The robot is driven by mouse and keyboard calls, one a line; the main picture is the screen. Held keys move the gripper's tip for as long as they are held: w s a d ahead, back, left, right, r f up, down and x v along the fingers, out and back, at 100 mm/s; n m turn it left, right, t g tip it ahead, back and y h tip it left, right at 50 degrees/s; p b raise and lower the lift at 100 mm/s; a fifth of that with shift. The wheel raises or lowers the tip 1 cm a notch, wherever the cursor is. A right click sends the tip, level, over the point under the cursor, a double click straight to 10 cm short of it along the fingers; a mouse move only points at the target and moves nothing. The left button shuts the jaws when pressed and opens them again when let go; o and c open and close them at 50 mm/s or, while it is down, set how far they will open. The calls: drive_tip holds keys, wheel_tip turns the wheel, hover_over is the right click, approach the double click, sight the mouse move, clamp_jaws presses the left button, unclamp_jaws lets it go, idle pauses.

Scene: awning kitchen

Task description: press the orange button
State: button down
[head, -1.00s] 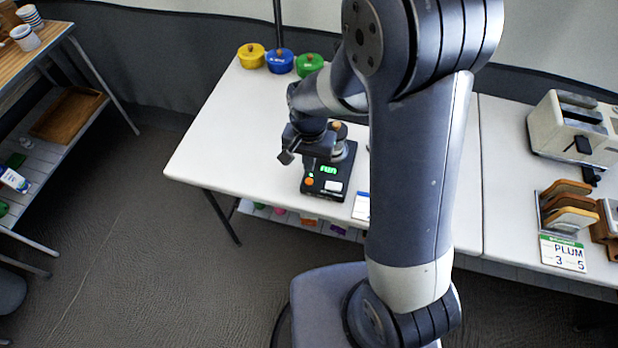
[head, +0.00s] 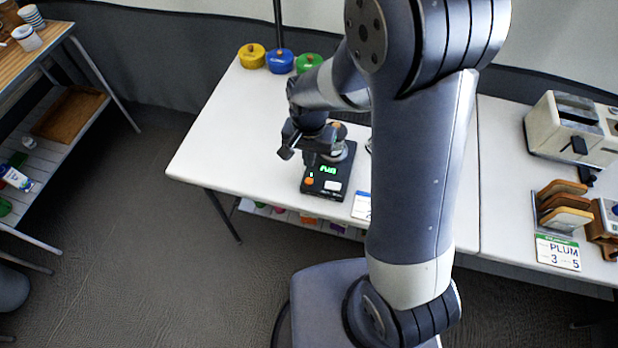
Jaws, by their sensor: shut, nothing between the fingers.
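A black device (head: 343,170) stands on the white table, with a lit green display (head: 328,170) whose letters look like "RUN". The orange button (head: 309,181) is on its front left, beside a pale button (head: 333,186). A small green mark shows just above the orange button. My gripper (head: 310,160) is shut and empty, pointing down over the device's left side, just behind the orange button in the picture. The button is uncovered. The height of the fingertips above the device is hard to tell, and my wrist hides part of the device's back.
Yellow (head: 252,56), blue (head: 279,61) and green (head: 308,64) lidded pots stand at the table's back. A white card (head: 361,206) is right of the device. A toaster (head: 570,128) and a rack of boards (head: 563,205) are farther right. The table's left part is clear.

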drive_tip(key=shift+r+p, duration=1.3)
drive_tip(key=shift+r, duration=0.5)
idle(0.4)
